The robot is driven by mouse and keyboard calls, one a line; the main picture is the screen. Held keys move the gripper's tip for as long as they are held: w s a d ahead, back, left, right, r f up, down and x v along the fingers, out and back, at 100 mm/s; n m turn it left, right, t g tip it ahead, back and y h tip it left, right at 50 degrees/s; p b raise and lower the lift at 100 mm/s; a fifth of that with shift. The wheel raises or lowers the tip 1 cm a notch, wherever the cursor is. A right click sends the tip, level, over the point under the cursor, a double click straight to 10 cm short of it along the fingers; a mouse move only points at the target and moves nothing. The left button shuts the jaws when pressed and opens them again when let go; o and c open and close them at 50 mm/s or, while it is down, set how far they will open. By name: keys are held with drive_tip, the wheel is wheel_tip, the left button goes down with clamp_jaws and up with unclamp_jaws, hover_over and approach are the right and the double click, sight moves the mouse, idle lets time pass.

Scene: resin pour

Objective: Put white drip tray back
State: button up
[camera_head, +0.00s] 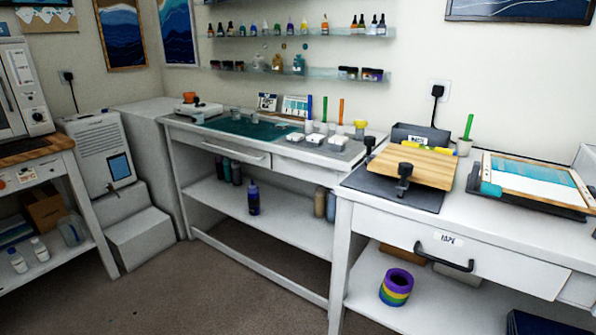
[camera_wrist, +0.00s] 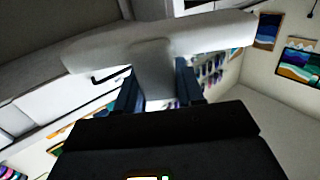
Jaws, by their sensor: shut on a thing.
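My gripper (camera_wrist: 157,90) shows only in the wrist view, with its dark blue fingers shut on a pale, roughly T-shaped piece. This piece appears to be the white drip tray (camera_wrist: 205,36): a narrow stem between the fingers widens into a long, rounded bar across the upper picture. It is held in the air, and its far side is hidden. Neither my gripper nor the held piece shows in the head view.
A white machine with a blue window (camera_head: 100,152) stands on a pale stepped block (camera_head: 140,240) at left. The workbench (camera_head: 290,205) holds cups and bottles. A white drawer table (camera_head: 450,225) with a board stands at right. Brown floor (camera_head: 200,300) is clear.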

drive_tip(key=s+f, duration=0.3)
drive_tip(key=shift+f, duration=0.25)
drive_tip(key=shift+d, duration=0.1)
